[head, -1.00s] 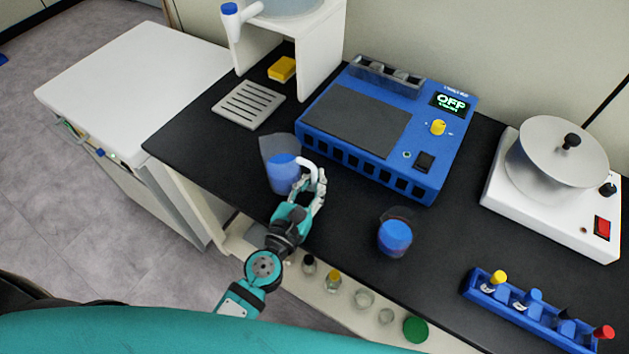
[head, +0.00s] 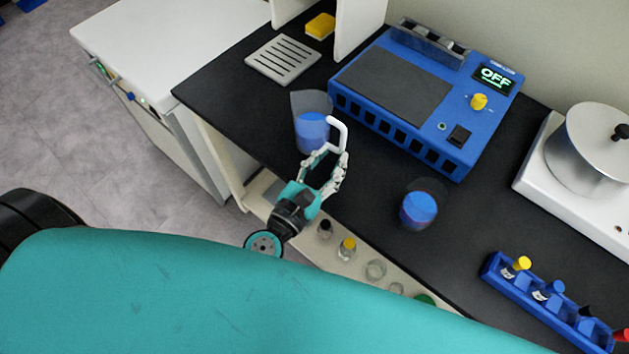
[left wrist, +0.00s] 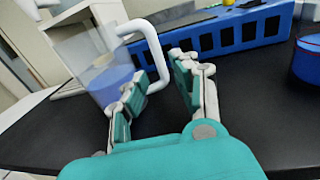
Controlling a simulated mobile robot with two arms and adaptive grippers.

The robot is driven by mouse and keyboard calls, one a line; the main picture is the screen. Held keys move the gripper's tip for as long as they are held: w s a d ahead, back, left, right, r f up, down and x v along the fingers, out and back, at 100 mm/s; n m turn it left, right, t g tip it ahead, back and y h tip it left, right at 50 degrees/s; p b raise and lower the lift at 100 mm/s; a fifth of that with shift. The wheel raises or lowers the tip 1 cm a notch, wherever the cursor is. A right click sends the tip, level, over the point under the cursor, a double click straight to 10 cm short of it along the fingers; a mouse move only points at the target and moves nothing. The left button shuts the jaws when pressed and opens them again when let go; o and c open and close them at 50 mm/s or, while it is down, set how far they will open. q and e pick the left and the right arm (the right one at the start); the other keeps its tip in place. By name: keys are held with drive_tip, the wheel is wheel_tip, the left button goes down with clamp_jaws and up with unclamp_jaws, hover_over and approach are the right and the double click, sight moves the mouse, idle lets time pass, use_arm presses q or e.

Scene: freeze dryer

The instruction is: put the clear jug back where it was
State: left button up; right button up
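The clear jug (head: 312,132) holds blue liquid and stands upright on the black bench, below the slotted grey tray and left of the blue machine. Its white handle (head: 341,134) faces my left gripper (head: 330,160). In the left wrist view, the jug (left wrist: 100,70) is at upper left. There my left gripper (left wrist: 160,78) has its two fingers apart, with nothing clamped. The handle is just ahead of the fingertips, nearer the left one; I cannot tell if they touch. My right gripper is not in view.
A cup of blue liquid (head: 419,208) stands to the right. The blue machine (head: 400,100) reads OFF. The slotted tray (head: 283,59) lies near the back left. A blue vial rack (head: 530,300) sits at lower right. Small jars stand on a lower shelf (head: 320,255).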

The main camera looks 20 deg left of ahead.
use_arm(q)
drive_tip(key=b+v, duration=0.1)
drive_tip(key=v, duration=0.1)
drive_tip(key=b+v, duration=0.1)
drive_tip(key=v, duration=0.2)
drive_tip(key=shift+s+f, duration=0.1)
drive_tip(key=shift+f, duration=0.15)
drive_tip(key=shift+s+a+r, duration=0.15)
drive_tip(key=shift+s+r, duration=0.1)
drive_tip(key=shift+s, duration=0.45)
